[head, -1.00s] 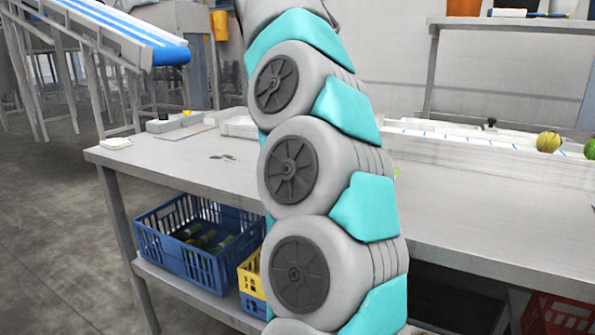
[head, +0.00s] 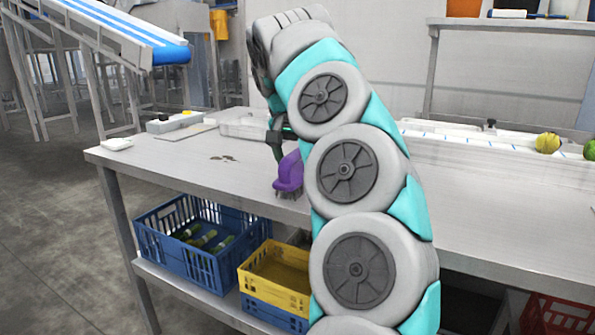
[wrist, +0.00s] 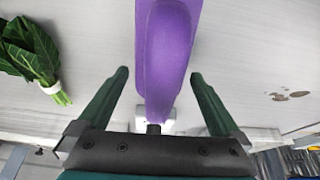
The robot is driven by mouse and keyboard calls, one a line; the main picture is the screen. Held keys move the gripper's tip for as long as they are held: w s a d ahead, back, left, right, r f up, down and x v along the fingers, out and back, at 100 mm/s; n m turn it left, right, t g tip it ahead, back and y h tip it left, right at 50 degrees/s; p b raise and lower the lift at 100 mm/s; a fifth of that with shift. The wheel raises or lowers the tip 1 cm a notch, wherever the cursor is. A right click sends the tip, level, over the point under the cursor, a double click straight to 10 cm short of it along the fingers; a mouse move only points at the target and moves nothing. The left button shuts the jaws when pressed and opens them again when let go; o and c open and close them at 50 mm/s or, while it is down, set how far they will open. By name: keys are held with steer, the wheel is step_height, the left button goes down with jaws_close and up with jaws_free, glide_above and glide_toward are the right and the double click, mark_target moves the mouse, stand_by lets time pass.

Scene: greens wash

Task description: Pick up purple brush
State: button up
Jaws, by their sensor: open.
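The purple brush (head: 289,173) stands on the steel table near its front edge, with bristles showing below it in the head view. In the wrist view the purple brush (wrist: 167,50) runs down from the top edge to between the two fingers. My gripper (wrist: 157,75) is open, with one dark green finger on each side of the brush and a gap on both sides. In the head view my gripper (head: 277,139) is just above and behind the brush, partly hidden by my arm.
A bundle of leafy greens (wrist: 35,60) lies left of the brush in the wrist view. A blue crate (head: 190,250) and a yellow crate (head: 272,282) sit on the lower shelf. A white tray (head: 243,124) is at the table's back. The table's left part is mostly clear.

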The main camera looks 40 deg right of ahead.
steer(key=c, duration=1.4)
steer(key=shift+r, duration=0.1)
